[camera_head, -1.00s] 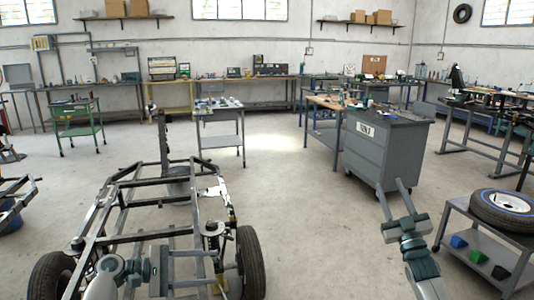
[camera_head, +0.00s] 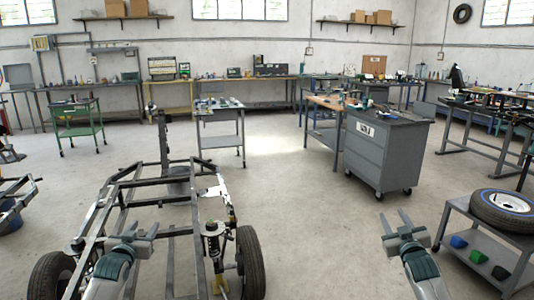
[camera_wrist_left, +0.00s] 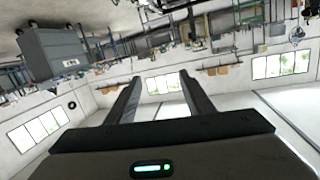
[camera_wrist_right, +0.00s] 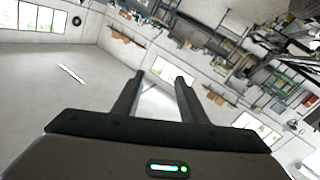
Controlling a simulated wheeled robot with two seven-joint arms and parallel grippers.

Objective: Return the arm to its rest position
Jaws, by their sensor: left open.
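My left gripper (camera_head: 143,230) is over the near left part of the chassis frame in the head view. It is empty, and its two fingers stand apart in the left wrist view (camera_wrist_left: 160,98). My right gripper (camera_head: 394,219) is over bare floor to the right of the chassis. Its two fingers are apart with nothing between them in the right wrist view (camera_wrist_right: 159,92). The metal chassis frame (camera_head: 126,183) stands on the floor. A spring suspension unit (camera_head: 213,243) stands upright at its right side, beside the right wheel (camera_head: 251,262).
A small grey cart (camera_head: 458,206) at the right carries a tyre (camera_head: 503,208) on top and coloured bins (camera_head: 478,256) below. A grey drawer cabinet (camera_head: 385,150) stands behind my right gripper. The floor between chassis and cabinet is clear.

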